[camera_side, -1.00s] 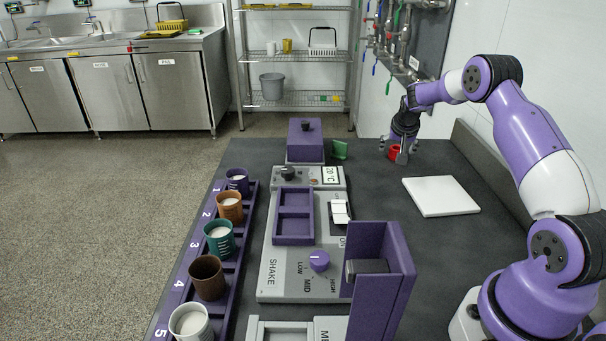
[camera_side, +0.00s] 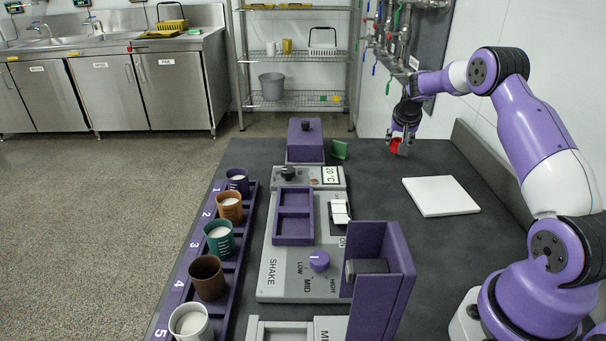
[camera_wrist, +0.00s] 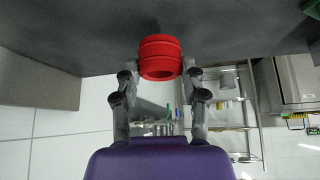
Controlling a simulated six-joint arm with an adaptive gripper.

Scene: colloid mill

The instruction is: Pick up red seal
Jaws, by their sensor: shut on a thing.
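The red seal (camera_side: 396,145) is a small ribbed ring, held above the dark table (camera_side: 420,240) at its far right part. In the wrist view the red seal (camera_wrist: 160,58) sits between the fingertips, with its open end facing the camera. My gripper (camera_side: 402,143) is shut on the seal. In the wrist view both fingers of my gripper (camera_wrist: 160,70) touch its sides. In the side view the fingers partly hide the seal.
A white square plate (camera_side: 441,196) lies nearer on the table. A green piece (camera_side: 339,150) stands left of my gripper, beside a purple box (camera_side: 305,142). The grey machine (camera_side: 290,272) and a rack of cups (camera_side: 236,262) fill the left side. A wall (camera_side: 485,155) borders the right.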

